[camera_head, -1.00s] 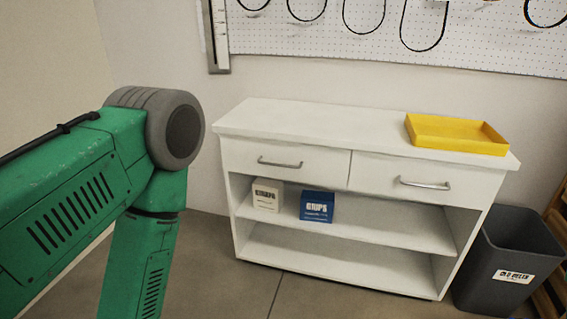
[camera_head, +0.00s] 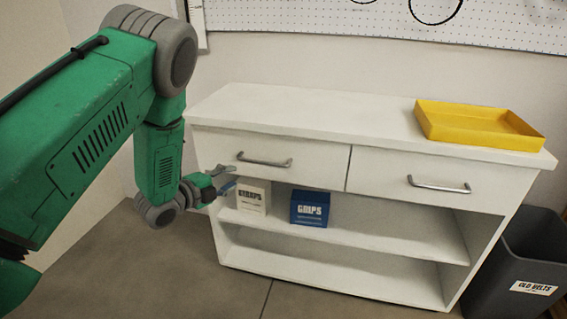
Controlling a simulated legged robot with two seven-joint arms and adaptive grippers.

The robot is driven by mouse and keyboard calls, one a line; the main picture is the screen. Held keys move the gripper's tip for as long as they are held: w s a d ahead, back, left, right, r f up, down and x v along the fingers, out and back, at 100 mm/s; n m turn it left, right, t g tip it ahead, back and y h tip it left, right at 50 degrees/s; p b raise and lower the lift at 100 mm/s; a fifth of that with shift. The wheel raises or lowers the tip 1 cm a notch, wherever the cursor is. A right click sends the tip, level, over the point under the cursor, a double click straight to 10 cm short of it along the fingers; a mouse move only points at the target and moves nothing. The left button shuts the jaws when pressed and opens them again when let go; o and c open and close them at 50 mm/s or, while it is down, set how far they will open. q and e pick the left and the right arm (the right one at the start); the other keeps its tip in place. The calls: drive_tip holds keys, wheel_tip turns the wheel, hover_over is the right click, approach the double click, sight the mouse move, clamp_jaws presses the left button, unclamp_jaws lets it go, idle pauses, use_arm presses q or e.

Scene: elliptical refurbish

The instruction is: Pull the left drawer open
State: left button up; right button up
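The left drawer (camera_head: 305,162) is a white front with a grey bar handle (camera_head: 264,161) in the upper left of the white cabinet (camera_head: 198,108). It looks shut, flush with the right drawer (camera_head: 388,181). My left gripper (camera_head: 228,178) is in front of the cabinet's left side, below and left of the left drawer's handle. It is apart from the handle. Its fingers look spread, with nothing seen between them. The green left arm comes in from the left. My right gripper is not in view.
A white box (camera_head: 254,196) and a blue box (camera_head: 310,208) stand on the shelf under the drawers. A yellow tray (camera_head: 470,137) lies on the cabinet top at right. A dark bin (camera_head: 520,255) stands right of the cabinet. The floor in front is clear.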

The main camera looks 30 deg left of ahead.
use_arm(q)
drive_tip(key=b, duration=0.1)
approach(263, 163)
drive_tip(key=w, duration=0.2)
drive_tip(key=x, duration=0.3)
drive_tip(key=b+x, duration=0.1)
drive_tip(key=x, duration=0.1)
drive_tip(key=b+x, duration=0.1)
drive_tip(key=x, duration=0.2)
drive_tip(key=shift+w+f, duration=0.2)
drive_tip(key=shift+f, duration=0.25)
drive_tip(key=shift+w+d+r, duration=0.1)
drive_tip(key=shift+d, duration=0.05)
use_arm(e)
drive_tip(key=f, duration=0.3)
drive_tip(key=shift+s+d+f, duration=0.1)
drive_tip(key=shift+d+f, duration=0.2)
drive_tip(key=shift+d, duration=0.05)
use_arm(q)
clamp_jaws()
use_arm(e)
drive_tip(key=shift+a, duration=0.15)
